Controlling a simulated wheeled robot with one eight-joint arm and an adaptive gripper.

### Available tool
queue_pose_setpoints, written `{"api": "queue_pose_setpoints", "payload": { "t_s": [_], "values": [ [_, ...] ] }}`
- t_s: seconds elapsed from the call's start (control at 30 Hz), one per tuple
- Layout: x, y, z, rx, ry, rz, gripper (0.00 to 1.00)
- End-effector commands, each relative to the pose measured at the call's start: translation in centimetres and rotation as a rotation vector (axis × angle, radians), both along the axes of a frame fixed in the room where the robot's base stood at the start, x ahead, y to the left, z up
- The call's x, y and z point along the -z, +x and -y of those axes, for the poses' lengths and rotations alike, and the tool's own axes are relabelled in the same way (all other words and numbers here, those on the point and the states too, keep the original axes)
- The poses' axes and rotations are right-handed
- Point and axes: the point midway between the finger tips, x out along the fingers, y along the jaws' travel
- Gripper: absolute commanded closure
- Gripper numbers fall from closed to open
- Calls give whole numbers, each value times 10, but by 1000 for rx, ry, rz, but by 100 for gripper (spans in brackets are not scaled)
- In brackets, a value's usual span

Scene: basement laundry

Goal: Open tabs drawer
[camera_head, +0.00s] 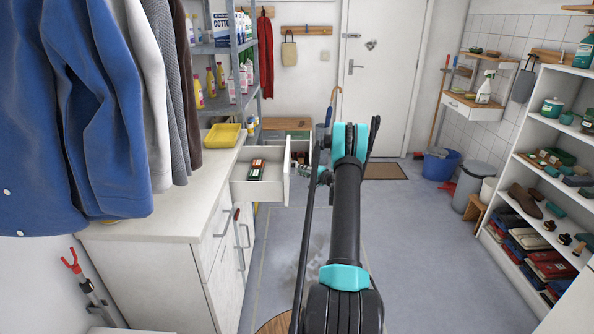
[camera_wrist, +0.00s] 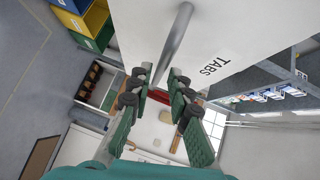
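In the head view a drawer (camera_head: 241,192) is pulled out of the white counter cabinet, with small dark and red-green packs (camera_head: 257,169) inside. Its front panel (camera_head: 287,172) faces my arm; no label is readable there. In the wrist view a white front (camera_wrist: 225,40) marked "TABS" (camera_wrist: 215,63) carries a grey metal bar handle (camera_wrist: 174,42). My gripper (camera_wrist: 161,78) is open, its fingers apart, with the handle's near end between or just beyond the fingertips; contact cannot be told. In the head view my gripper (camera_head: 312,173) is beside the open drawer's front, partly hidden by my arm.
A yellow tray (camera_head: 222,135) sits on the counter (camera_head: 190,205). Hanging clothes (camera_head: 90,100) overhang its left side. A metal shelf with bottles (camera_head: 232,90) stands behind. A blue bucket (camera_head: 437,165) and white shelving (camera_head: 530,150) stand right.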

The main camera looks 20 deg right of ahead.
Motion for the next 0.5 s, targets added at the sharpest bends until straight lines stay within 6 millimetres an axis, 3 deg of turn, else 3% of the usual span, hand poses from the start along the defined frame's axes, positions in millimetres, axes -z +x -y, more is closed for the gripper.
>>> {"api": "queue_pose_setpoints", "payload": {
  "t_s": [0.2, 0.5],
  "values": [
    [-7, -41, 21, 3, 1, 0, 81],
    [-11, -71, 35, 0, 1, 0, 81]
  ]
}}
